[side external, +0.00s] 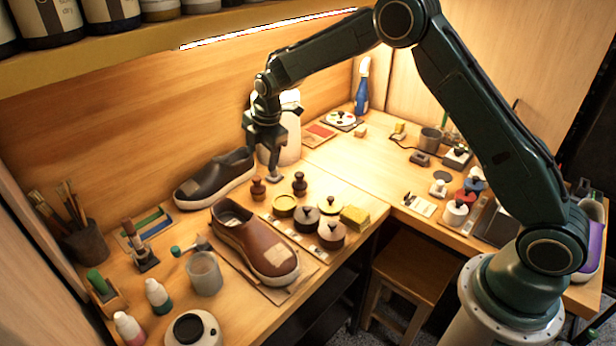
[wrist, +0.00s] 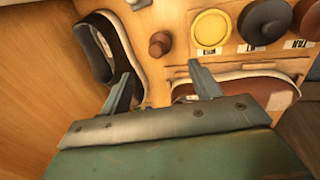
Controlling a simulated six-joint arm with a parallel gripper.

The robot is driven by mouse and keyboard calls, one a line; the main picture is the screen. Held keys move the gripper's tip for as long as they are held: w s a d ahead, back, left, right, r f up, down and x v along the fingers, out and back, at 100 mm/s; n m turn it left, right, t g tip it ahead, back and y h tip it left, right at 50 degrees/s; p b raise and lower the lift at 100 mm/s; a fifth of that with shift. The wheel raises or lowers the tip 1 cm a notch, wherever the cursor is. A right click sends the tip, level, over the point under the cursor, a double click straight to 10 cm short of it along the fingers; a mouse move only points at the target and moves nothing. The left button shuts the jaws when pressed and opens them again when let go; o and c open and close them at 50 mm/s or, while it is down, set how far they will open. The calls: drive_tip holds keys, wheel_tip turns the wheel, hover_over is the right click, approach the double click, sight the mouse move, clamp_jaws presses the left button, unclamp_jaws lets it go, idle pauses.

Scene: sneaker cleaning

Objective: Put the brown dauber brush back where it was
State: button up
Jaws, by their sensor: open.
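Two small turned, knob-topped wooden pieces that look like dauber brushes stand upright on the bench. One is reddish brown (side external: 257,189) and the other is darker brown (side external: 299,184), to its right. In the wrist view the reddish-brown one (wrist: 159,44) stands just beyond the gap between my fingers, and a dark piece (wrist: 137,3) is cut off at the top edge. My gripper (side external: 262,165) is open and empty, pointing down above the bench close to these pieces. It also shows in the wrist view (wrist: 159,72). Neither piece is between the fingers.
A black shoe (side external: 214,178) lies left of my gripper, and a brown shoe (side external: 254,240) lies nearer the camera. A yellow tin (side external: 284,206), dark tins (side external: 331,235) and a yellow sponge (side external: 355,217) stand to the right. A white container (side external: 289,152) stands behind my gripper.

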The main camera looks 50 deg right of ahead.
drive_tip(key=s+d+r+m+t, duration=0.15)
drive_tip(key=s+r+m, duration=0.65)
drive_tip(key=s+r, duration=1.05)
drive_tip(key=s+d+r+m+t, duration=0.1)
drive_tip(key=s+m, duration=0.9)
drive_tip(key=s, duration=1.3)
drive_tip(key=shift+s, duration=0.15)
